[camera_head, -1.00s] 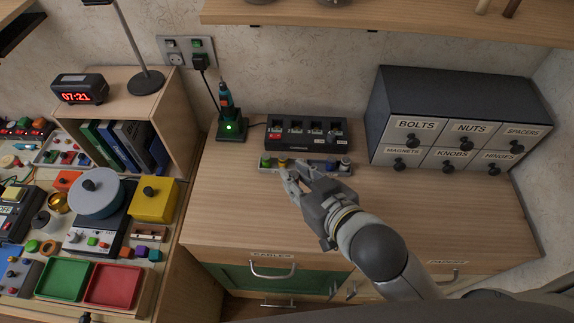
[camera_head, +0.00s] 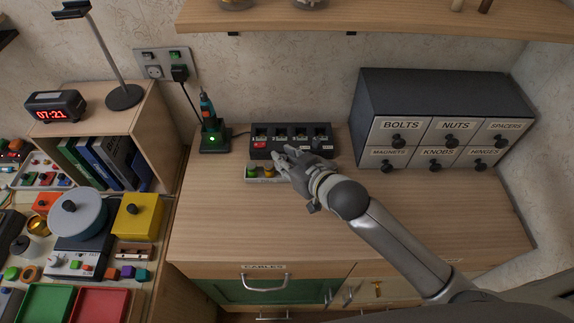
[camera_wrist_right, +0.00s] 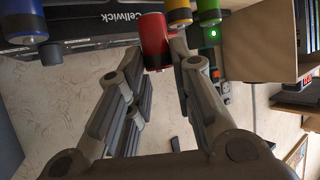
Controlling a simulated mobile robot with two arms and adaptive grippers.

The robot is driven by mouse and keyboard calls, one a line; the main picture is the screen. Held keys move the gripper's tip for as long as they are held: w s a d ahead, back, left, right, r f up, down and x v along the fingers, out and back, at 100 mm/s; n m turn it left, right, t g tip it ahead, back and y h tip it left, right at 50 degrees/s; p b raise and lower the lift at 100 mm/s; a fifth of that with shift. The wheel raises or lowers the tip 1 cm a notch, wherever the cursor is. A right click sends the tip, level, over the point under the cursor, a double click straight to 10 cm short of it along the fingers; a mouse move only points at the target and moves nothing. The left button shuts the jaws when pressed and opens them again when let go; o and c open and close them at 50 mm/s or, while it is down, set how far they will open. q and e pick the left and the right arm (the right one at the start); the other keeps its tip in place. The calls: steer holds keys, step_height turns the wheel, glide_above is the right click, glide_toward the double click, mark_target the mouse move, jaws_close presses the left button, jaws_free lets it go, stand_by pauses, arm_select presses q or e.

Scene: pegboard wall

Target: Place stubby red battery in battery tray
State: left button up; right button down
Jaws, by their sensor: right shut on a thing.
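A stubby red battery (camera_wrist_right: 154,42) is between the fingertips of my right gripper (camera_wrist_right: 160,58) in the wrist view. In the head view the right gripper (camera_head: 283,160) is over the grey battery tray (camera_head: 250,180), near the front edge of the black charger (camera_head: 290,154). The hand hides the red battery and much of the tray there. A green battery (camera_head: 252,172) and a yellow battery (camera_head: 268,171) stand in the tray's left part. They also show in the wrist view, with a blue battery (camera_wrist_right: 25,18) on the other side. My left gripper is not in view.
The charger stands behind the tray. A green-lit tool stand (camera_head: 213,138) is to its left, and a labelled drawer cabinet (camera_head: 430,100) to its right. A wooden shelf (camera_head: 390,18) hangs above. The cabinet top (camera_head: 220,225) in front is clear.

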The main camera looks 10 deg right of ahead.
steer(key=shift+w+d+f, duration=0.1)
steer(key=shift+w+f, duration=0.1)
steer(key=shift+f, duration=0.05)
step_height(320, 180, down, 2)
steer(key=shift+f+p, duration=0.1)
steer(key=shift+p, duration=0.3)
steer(key=shift+f, duration=0.45)
steer(key=shift+f, duration=0.2)
steer(key=c, duration=1.3)
jaws_free()
steer(key=shift+o, duration=0.2)
